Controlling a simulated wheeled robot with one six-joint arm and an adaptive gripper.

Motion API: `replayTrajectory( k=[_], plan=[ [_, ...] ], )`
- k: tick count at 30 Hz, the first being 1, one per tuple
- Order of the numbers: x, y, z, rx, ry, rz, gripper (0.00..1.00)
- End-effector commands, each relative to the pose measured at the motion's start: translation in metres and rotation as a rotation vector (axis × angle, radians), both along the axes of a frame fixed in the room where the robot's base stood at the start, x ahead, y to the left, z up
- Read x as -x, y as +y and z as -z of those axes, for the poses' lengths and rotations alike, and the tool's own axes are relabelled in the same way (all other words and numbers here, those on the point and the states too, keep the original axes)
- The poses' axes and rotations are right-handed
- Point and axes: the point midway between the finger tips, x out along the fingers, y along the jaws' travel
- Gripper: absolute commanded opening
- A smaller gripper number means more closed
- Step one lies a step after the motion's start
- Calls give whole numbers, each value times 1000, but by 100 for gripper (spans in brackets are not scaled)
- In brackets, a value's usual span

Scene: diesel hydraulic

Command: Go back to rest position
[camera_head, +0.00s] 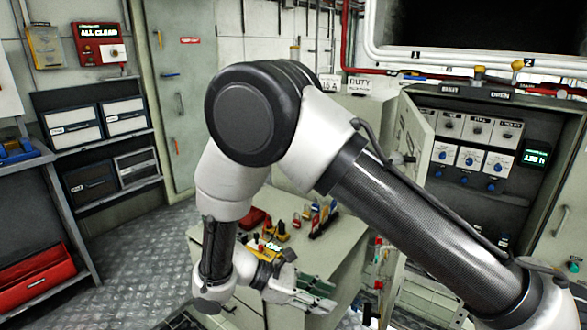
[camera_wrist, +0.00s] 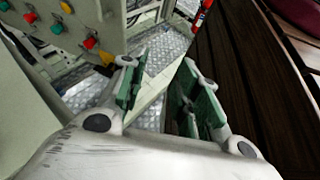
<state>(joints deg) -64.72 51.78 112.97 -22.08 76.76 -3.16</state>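My gripper (camera_head: 312,292) hangs low in front of the green-grey cabinet in the head view, at the end of my bent arm. In the wrist view my gripper (camera_wrist: 158,82) shows two fingers with green pads, standing apart. Nothing shows between the pads but floor and a pale edge beyond. My arm crosses the middle of the head view and hides part of the room behind it.
The cabinet top (camera_head: 345,235) beside my gripper carries several small tools and a red box (camera_head: 252,218). An open control cabinet (camera_head: 470,150) stands right. Shelves with a red bin (camera_head: 38,280) stand left. In the wrist view, a panel with coloured knobs (camera_wrist: 60,28) is close at left.

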Motion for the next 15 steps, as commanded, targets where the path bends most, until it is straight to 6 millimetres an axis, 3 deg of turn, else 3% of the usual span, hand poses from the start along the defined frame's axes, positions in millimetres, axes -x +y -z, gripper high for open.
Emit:
replayTrajectory(
  k=[5, 15],
  plan=[
    [-7, -35, -56, -227, -70, 223, 32],
    [-3, -131, -162, -678, -332, 690, 32]
  ],
)
